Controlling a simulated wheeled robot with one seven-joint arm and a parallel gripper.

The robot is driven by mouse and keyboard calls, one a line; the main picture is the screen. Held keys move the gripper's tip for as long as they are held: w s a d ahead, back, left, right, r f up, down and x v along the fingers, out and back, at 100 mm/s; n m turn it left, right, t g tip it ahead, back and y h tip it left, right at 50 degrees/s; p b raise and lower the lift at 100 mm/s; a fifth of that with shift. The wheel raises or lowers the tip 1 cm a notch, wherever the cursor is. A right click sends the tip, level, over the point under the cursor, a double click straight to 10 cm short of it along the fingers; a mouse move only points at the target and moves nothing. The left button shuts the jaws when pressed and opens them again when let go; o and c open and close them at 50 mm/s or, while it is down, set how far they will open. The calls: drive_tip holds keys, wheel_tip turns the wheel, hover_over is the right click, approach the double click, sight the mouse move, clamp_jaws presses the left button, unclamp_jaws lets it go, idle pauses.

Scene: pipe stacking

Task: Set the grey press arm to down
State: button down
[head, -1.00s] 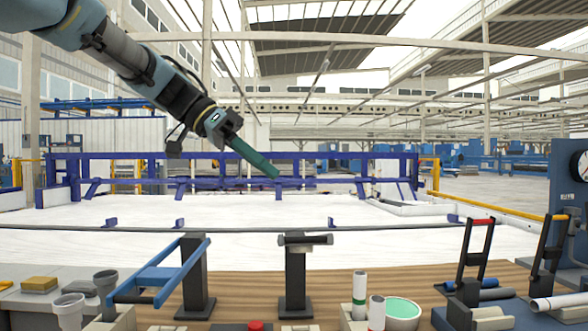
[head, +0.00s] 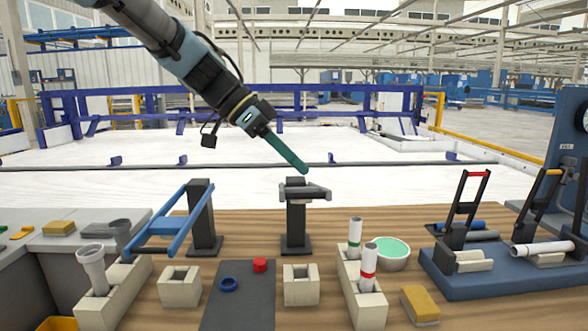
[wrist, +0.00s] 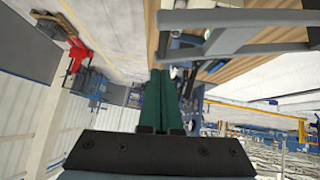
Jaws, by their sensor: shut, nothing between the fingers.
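The grey press arm (head: 318,192) sits at the top of a dark post (head: 296,226) in the middle of the bench. I see it nearly end-on, up at about the post's top, so its exact tilt is hard to tell. In the wrist view its grey frame (wrist: 232,18) crosses the top, close to the fingers. My gripper (head: 305,171) is shut and empty, its long green fingers together and slanting down to the right. The fingertips appear just above the grey arm in the head view; I see no clear contact. The fingers also show in the wrist view (wrist: 160,82).
A light-blue press arm (head: 168,222) slopes down from another post at the left. Open space lies above the bench.

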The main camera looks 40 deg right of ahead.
drive_tip(key=shift+s+a+f+p, duration=0.1)
drive_tip(key=shift+f+p, duration=0.1)
drive_tip(key=shift+f, duration=0.55)
drive_tip(key=shift+a+f+p, duration=0.1)
drive_tip(key=shift+f+p, duration=0.05)
drive_tip(key=shift+f, duration=0.55)
